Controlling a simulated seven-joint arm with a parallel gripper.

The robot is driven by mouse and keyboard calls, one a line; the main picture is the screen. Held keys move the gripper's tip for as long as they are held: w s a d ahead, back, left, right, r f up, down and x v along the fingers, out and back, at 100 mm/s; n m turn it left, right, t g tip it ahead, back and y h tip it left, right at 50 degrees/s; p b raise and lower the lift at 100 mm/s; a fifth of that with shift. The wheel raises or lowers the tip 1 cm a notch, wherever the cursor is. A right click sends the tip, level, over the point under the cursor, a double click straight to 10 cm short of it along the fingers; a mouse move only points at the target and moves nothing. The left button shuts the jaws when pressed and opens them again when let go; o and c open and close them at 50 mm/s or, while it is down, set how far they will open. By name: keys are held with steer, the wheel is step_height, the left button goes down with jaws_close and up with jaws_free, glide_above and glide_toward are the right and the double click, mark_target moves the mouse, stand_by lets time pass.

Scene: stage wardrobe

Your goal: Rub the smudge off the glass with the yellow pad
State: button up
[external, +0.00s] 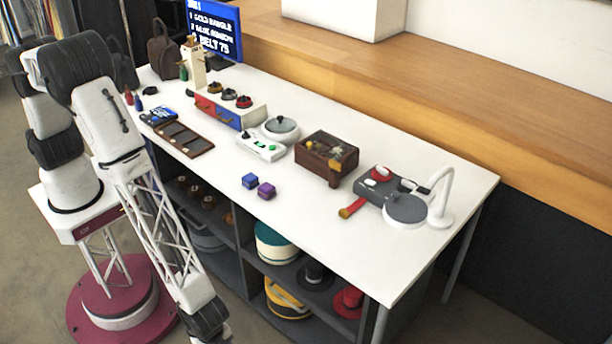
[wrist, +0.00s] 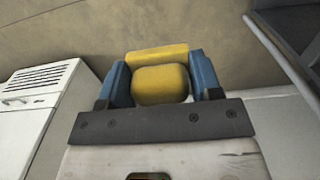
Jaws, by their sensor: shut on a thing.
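My gripper (wrist: 160,72) is shut on the yellow pad (wrist: 160,88), with one blue finger on each side of it in the wrist view. In the external view my arm reaches down in front of the table, and its wrist end is at the bottom edge; the pad cannot be made out there. No smudge can be made out in either view. A brown wooden box (external: 328,160) on the table has an open-looking or glazed top; I cannot tell which. The pad is apart from the tabletop, low over the floor side.
Shelves with hats sit below. A white vented cabinet (wrist: 40,110) shows in the wrist view.

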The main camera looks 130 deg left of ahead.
steer(key=a+r, duration=0.7)
steer(key=a, duration=0.5)
steer(key=a+r, duration=0.7)
steer(key=a, duration=0.4)
steer(key=w+a+r, duration=0.1)
steer(key=a+r, duration=0.6)
steer(key=a, duration=0.5)
steer(key=shift+w+a, duration=0.1)
steer(key=shift+a, duration=0.2)
steer(key=s+a+r, duration=0.4)
steer(key=s+a, duration=0.2)
steer(key=a, duration=0.4)
steer(key=s+a+r, duration=0.4)
steer(key=s+a, duration=0.2)
steer(key=a, duration=0.5)
steer(key=s+a+r, duration=0.4)
steer(key=s+a, duration=0.2)
steer(key=a, duration=0.5)
steer(key=shift+s+a, duration=0.25)
steer(key=shift+s, duration=0.15)
